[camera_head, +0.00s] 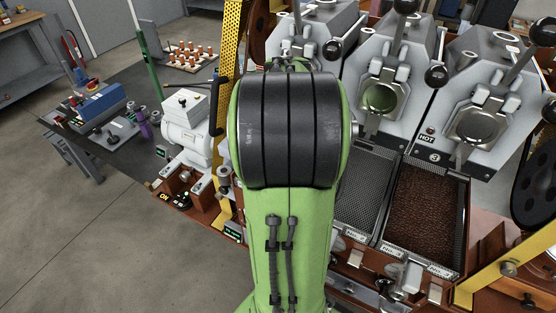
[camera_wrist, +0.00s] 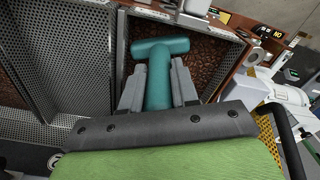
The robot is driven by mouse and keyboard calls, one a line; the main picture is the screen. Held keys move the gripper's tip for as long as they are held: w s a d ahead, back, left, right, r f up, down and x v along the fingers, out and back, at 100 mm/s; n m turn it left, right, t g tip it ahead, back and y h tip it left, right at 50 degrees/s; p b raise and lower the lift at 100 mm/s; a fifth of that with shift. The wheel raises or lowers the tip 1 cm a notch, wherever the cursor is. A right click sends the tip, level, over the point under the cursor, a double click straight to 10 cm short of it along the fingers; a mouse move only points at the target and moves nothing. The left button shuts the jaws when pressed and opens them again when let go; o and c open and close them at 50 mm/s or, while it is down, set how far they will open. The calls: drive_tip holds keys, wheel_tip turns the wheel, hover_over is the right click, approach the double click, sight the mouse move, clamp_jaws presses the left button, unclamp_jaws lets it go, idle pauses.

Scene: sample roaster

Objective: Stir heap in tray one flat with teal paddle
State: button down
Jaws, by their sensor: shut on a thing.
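The teal paddle (camera_wrist: 160,48) shows in the wrist view as a T shape, its stem between the two grey fingers of my gripper (camera_wrist: 159,80). My gripper is shut on the stem. Behind the paddle lies a tray with a dark mesh wall (camera_wrist: 215,33), holding brown beans (camera_wrist: 205,64) on both sides of the paddle. I cannot tell whether the paddle touches the beans, or how flat they lie. In the head view my green arm hides the gripper, the paddle and this tray.
An empty mesh tray (camera_wrist: 65,55) adjoins the bean tray; it also shows in the head view (camera_head: 358,190). Another tray (camera_head: 462,225) full of beans stands at right. Grey roaster units (camera_head: 395,65) rise behind the trays. A white machine (camera_head: 187,130) stands left of my arm.

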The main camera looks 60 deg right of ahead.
drive_tip(key=w+p, duration=0.2)
drive_tip(key=w, duration=0.5)
drive_tip(key=shift+s+b, duration=0.75)
drive_tip(key=shift+s, duration=2.8)
drive_tip(key=shift+w, duration=0.1)
drive_tip(key=w+p, duration=0.2)
drive_tip(key=w, duration=0.4)
drive_tip(key=shift+s+b, duration=0.75)
drive_tip(key=shift+s, duration=2.35)
drive_tip(key=shift+w, duration=0.1)
